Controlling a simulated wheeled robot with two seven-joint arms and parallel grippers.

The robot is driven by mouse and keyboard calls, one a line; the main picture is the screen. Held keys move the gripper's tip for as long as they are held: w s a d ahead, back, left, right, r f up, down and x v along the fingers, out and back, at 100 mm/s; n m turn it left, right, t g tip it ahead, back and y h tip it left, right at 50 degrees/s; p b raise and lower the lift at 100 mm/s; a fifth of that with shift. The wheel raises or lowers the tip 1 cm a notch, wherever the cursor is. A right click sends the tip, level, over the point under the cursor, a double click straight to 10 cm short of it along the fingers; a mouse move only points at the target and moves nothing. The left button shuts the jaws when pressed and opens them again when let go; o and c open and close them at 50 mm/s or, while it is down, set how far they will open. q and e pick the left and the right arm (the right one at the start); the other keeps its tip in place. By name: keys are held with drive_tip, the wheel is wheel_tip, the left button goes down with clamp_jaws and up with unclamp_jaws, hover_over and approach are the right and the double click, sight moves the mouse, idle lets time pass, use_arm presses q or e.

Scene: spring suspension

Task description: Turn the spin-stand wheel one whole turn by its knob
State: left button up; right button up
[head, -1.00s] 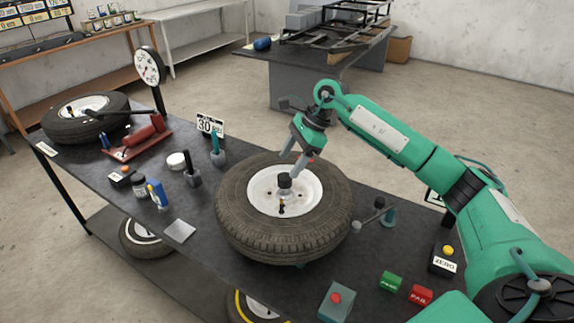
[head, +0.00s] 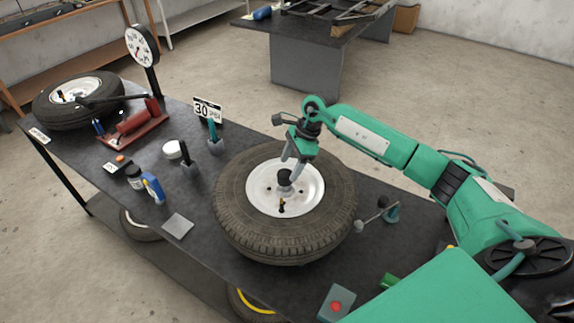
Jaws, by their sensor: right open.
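The wheel (head: 235,210), a dark tyre on a white rim (head: 309,190), lies flat at the middle of the table. A dark knob-like piece (head: 284,177) stands up near the rim's middle. A smaller dark and brass-coloured stem (head: 282,206) stands on the near part of the rim; I cannot tell surely which of the two is the task's knob. My right gripper (head: 291,169) points down over the rim, fingers apart at the dark piece's top. I cannot tell whether they touch it. My left gripper is out of view.
A red-button box (head: 336,304) is at the near edge. A 30 sign (head: 207,110), bottles, a red pump (head: 135,118) and another tyre (head: 50,110) fill the left side. My green arm covers the right.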

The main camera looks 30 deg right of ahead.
sight(286, 173)
drive_tip(key=x, duration=0.2)
drive_tip(key=shift+s+a+f+p, duration=0.15)
drive_tip(key=shift+a+f+p, duration=0.15)
drive_tip(key=shift+p, duration=0.1)
drive_tip(key=shift+f, duration=0.25)
